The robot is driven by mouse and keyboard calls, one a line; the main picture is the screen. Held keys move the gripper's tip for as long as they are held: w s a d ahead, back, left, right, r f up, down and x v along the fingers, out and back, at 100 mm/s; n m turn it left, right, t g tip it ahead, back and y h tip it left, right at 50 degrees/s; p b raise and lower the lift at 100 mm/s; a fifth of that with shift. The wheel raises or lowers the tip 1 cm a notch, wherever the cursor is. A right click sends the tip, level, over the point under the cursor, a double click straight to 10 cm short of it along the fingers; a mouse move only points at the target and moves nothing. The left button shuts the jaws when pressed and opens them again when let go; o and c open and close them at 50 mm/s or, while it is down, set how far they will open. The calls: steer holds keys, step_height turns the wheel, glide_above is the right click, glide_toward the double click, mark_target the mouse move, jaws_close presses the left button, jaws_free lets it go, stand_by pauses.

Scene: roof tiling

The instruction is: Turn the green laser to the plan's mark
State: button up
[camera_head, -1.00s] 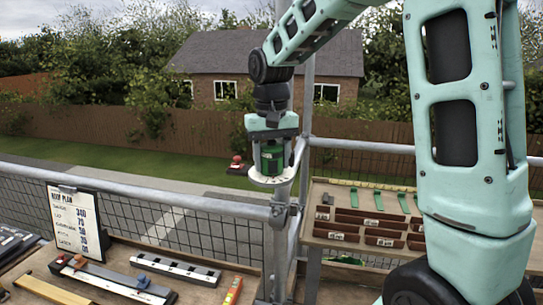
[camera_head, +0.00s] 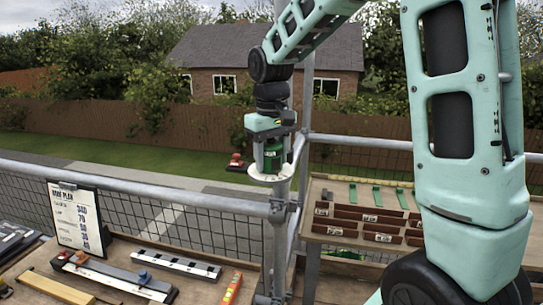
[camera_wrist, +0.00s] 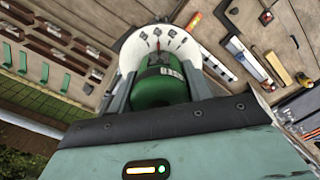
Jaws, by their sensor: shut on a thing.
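The green laser (camera_head: 272,155) is a green cylinder standing on a round white dial plate (camera_head: 270,178) fixed at the scaffold post. In the wrist view the green laser (camera_wrist: 160,85) sits between my two grey fingers, with the marked white dial (camera_wrist: 135,45) beyond it. My gripper (camera_head: 271,140) points down and is shut on the laser. Which dial mark the laser faces is too small to tell. The roof plan board (camera_head: 78,216) stands upright at the left, with a column of numbers; the top one appears to be 340.
A bench (camera_head: 200,290) at front left holds rulers, a yellow wooden bar and a red-orange level (camera_head: 231,289). A second bench (camera_head: 318,228) at right holds brown tiles (camera_head: 360,219) and green strips. Scaffold rails (camera_head: 150,187) run beside the laser.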

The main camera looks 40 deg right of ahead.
steer(key=o, duration=1)
step_height(320, 180, up, 17)
steer(key=shift+r+b, duration=0.2)
steer(key=shift+b, duration=0.9)
steer(key=shift+a, duration=0.15)
